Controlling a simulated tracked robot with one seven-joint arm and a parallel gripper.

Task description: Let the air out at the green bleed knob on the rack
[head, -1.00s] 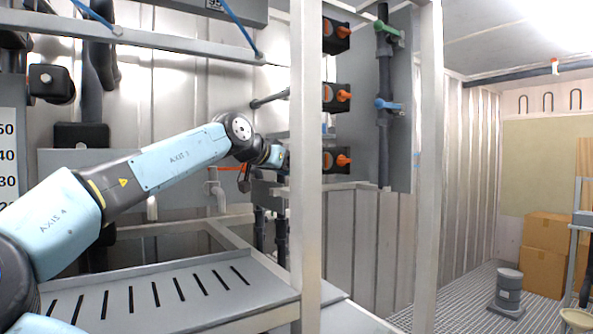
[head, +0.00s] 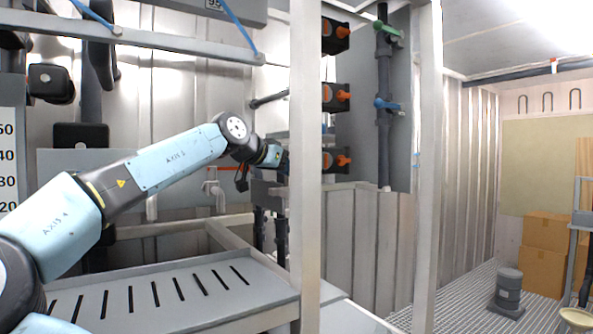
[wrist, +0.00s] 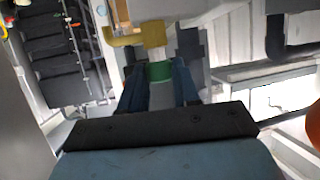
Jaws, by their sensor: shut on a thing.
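The green bleed knob (wrist: 160,71) sits between the two dark fingers of my gripper (wrist: 159,80) in the wrist view. My gripper is shut on it. A yellow brass-coloured fitting (wrist: 153,35) stands directly beyond the knob, with a bent yellow pipe (wrist: 121,40) at its left. In the head view the end of my arm reaches to the rack's pale upright post (head: 305,200). The post hides the fingertips there, and the bleed knob cannot be seen in that view.
Black valve blocks with orange knobs (head: 343,97) line the rack right of the post. A dark pipe beside them carries a green handle (head: 386,28) and a blue handle (head: 388,104). A slotted grey tray (head: 150,295) lies below my arm. Cardboard boxes (head: 548,250) stand far right.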

